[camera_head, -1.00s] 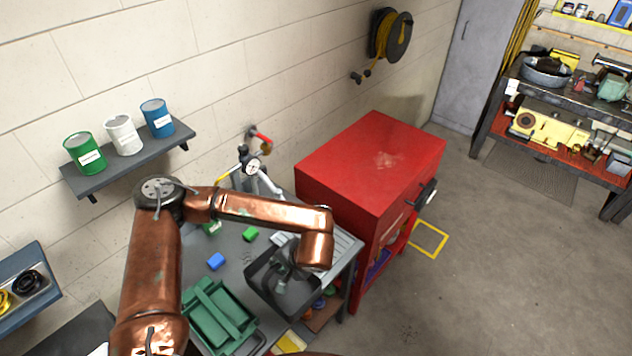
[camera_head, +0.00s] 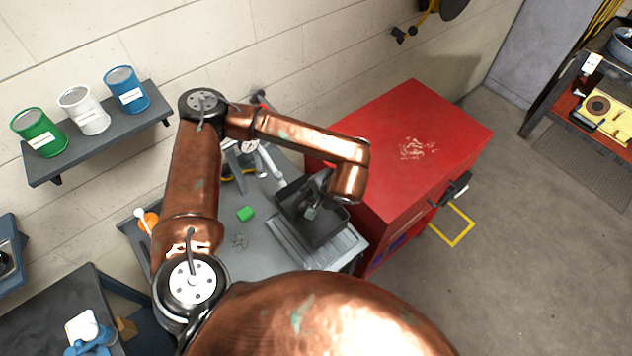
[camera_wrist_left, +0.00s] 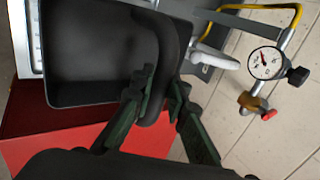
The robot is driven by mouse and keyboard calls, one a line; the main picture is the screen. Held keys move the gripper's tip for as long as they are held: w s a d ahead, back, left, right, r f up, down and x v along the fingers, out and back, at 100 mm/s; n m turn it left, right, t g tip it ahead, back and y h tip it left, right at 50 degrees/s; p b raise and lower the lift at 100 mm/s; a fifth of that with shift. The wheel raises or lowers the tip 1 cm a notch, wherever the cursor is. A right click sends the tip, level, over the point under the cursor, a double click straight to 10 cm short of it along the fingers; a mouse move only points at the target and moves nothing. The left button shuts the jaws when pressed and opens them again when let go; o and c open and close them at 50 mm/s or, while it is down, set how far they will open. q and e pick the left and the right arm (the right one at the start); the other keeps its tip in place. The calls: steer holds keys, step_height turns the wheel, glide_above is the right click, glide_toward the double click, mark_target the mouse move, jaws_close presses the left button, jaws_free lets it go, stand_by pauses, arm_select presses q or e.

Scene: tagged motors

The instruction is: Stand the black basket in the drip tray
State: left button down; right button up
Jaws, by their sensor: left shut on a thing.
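The black basket (camera_head: 304,228) hangs over the right end of the workbench in the head view. The drip tray (camera_head: 342,252), grey and ribbed, lies at the bench's right end, partly hidden under the basket. A pale strip, seemingly the tray (camera_wrist_left: 24,40), shows beside the basket in the wrist view. Whether the basket touches the tray I cannot tell. My right gripper is out of view.
A red cabinet (camera_head: 405,140) stands close right of the bench. A pressure gauge (camera_wrist_left: 266,62) on a pipe rises behind the bench. A wall shelf (camera_head: 100,135) holds three cans. My copper arm hides the bench front.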

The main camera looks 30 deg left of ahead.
arm_select(q)
steer(key=shift+s+f, duration=0.1)
steer(key=shift+f, duration=0.15)
steer(key=shift+f+b, duration=0.5)
steer(key=shift+f, duration=0.2)
step_height(320, 180, down, 8)
steer(key=b, duration=0.6)
steer(key=shift+f, duration=0.25)
steer(key=shift+f+b, duration=0.65)
steer(key=shift+b, duration=0.1)
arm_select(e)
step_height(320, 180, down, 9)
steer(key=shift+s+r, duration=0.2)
arm_select(q)
steer(key=shift+f+b, duration=0.45)
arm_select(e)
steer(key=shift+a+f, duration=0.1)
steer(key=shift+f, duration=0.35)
arm_select(q)
steer(key=c, duration=1.8)
jaws_free()
